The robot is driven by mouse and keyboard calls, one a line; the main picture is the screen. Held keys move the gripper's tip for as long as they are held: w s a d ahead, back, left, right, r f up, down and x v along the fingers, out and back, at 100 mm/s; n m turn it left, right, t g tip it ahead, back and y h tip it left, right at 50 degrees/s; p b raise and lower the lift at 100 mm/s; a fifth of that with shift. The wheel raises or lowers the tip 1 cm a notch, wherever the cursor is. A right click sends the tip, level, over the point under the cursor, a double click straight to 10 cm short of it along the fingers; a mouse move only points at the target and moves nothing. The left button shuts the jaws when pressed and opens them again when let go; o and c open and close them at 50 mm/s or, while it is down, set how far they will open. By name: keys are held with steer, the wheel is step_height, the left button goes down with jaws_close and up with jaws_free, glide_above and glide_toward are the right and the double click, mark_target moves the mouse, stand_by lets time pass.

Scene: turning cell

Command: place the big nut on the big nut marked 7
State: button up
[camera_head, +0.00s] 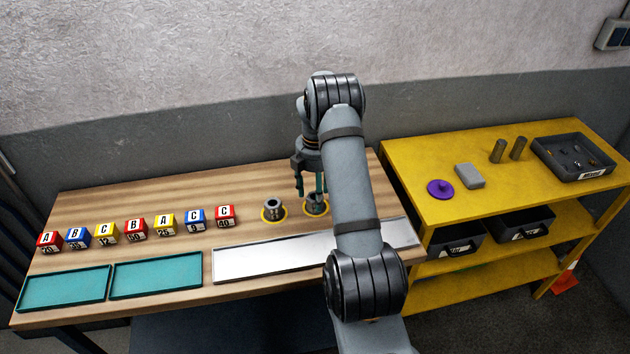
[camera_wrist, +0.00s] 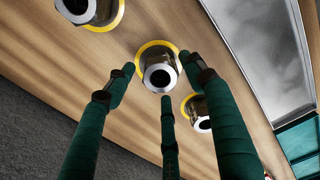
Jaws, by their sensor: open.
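My gripper (camera_head: 311,192) points down over the table, its dark green fingers open. Below it a metal nut (camera_head: 316,200) stands on a yellow ring; in the wrist view this nut (camera_wrist: 160,73) lies among the spread fingers (camera_wrist: 163,100), with no clear contact. A second metal nut (camera_head: 273,205) stands on a yellow ring to the left; it also shows in the wrist view (camera_wrist: 201,114), partly behind a finger. A third nut (camera_wrist: 88,10) shows at the top of the wrist view, cut by the frame; my arm hides it in the head view. No number 7 is readable on any nut.
Lettered, numbered cubes (camera_head: 135,229) line the table's left side behind two teal trays (camera_head: 155,278). A grey metal tray (camera_head: 270,258) lies in front of the nuts. The yellow shelf (camera_head: 440,210) at right holds a purple knobbed disc (camera_head: 440,189), grey block, two cylinders and dark bin.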

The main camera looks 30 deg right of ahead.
step_height(320, 180, up, 12)
steer(key=shift+f+b, duration=0.2)
steer(key=shift+b, duration=0.2)
